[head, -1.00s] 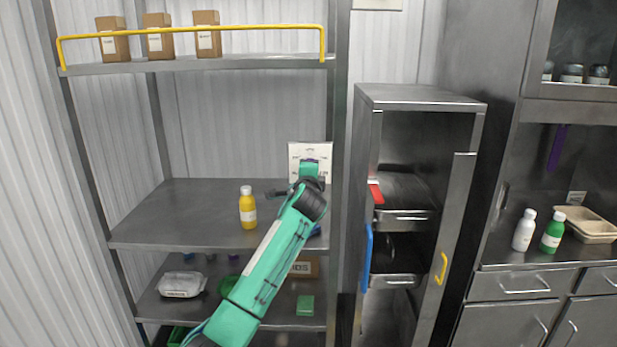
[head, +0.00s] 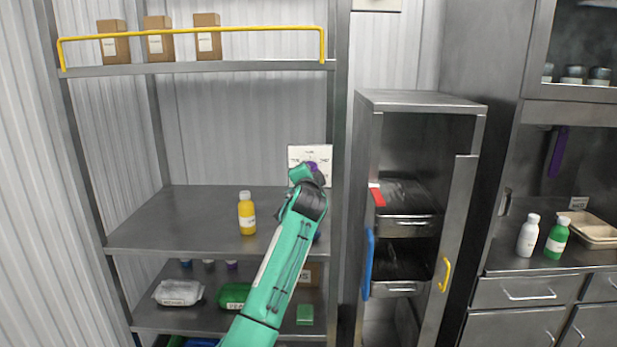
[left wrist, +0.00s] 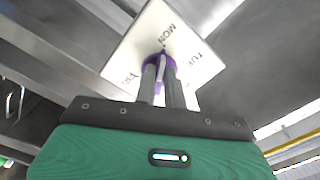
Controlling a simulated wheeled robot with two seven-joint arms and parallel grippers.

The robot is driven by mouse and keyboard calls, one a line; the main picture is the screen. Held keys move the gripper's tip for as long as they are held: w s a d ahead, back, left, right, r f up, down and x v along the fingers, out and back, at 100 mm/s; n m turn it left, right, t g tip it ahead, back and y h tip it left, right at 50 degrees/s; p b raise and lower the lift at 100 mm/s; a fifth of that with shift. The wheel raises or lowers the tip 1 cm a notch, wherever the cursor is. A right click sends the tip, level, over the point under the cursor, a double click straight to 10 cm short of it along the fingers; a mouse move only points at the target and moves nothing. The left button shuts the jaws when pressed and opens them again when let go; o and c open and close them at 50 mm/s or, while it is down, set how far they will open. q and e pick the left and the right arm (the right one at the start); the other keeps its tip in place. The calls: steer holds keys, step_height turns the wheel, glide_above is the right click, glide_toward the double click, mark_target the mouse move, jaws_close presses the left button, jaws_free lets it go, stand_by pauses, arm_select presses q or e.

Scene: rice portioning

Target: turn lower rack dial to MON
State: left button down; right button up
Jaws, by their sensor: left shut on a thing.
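A white dial plate (head: 322,153) stands at the back right of the rack, above the middle shelf. Its purple dial (head: 313,167) shows just past my left gripper. In the left wrist view the dial (left wrist: 146,66) sits between the two grey fingers of my left gripper (left wrist: 162,78), which is shut on it. A pale stripe on the dial shows between the fingers. The dial plate (left wrist: 128,62) is printed with MON just beyond the dial and TUE to the right; another label at the left is partly legible. My right gripper is not in view.
A yellow bottle (head: 247,213) stands on the middle shelf (head: 165,225), left of my arm. The rack's right post (head: 338,200) is close beside the gripper. An open metal cabinet (head: 420,105) stands to the right. Packs lie on the lower shelf.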

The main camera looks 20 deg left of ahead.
arm_select(q)
steer(key=shift+f, duration=0.1)
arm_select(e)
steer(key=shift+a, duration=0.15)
arm_select(q)
steer(key=c, duration=1.5)
jaws_free()
